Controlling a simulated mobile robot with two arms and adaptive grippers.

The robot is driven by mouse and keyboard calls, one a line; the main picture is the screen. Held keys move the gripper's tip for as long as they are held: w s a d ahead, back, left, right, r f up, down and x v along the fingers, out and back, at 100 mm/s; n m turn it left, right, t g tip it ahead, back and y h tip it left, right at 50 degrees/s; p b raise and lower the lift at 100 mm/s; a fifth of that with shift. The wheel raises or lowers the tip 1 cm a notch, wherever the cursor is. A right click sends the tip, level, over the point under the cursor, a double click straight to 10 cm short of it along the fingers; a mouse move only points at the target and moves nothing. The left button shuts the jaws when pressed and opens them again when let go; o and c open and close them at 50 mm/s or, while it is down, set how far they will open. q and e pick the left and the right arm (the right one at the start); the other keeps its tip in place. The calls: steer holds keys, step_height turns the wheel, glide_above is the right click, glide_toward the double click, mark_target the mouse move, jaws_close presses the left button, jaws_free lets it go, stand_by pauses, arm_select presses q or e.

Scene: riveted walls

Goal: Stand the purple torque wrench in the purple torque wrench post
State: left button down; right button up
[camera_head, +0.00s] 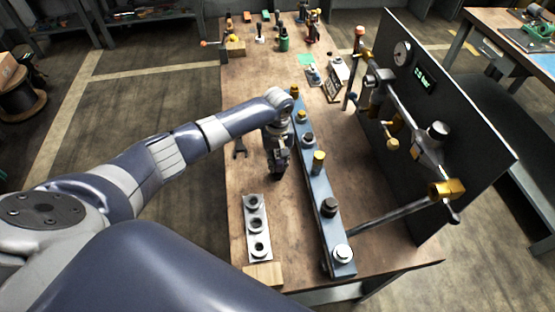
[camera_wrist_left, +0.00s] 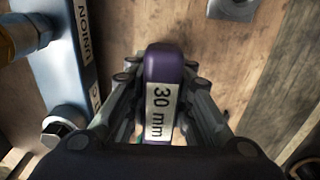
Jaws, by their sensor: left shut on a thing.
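My left gripper (camera_head: 279,168) is over the workbench, just left of the long blue rail. In the left wrist view its fingers (camera_wrist_left: 165,110) are shut on a purple handle marked "30 mm", the purple torque wrench (camera_wrist_left: 160,70). In the head view the wrench is largely hidden by the gripper, and I cannot tell its lower end. My right gripper is not in view.
The blue rail (camera_head: 318,188) with several fittings runs along the bench close to the gripper's right. A dark upright panel (camera_head: 450,135) with pipes and a gauge stands beyond it. A dark open-ended wrench (camera_head: 240,147) lies left of the gripper. Small tools stand at the far end.

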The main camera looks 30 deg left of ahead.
arm_select(q)
steer(key=shift+f, duration=0.3)
steer(key=shift+f+b, duration=0.6)
steer(key=shift+f, duration=0.25)
steer(key=c, duration=1.3)
jaws_free()
steer(key=shift+c, duration=0.2)
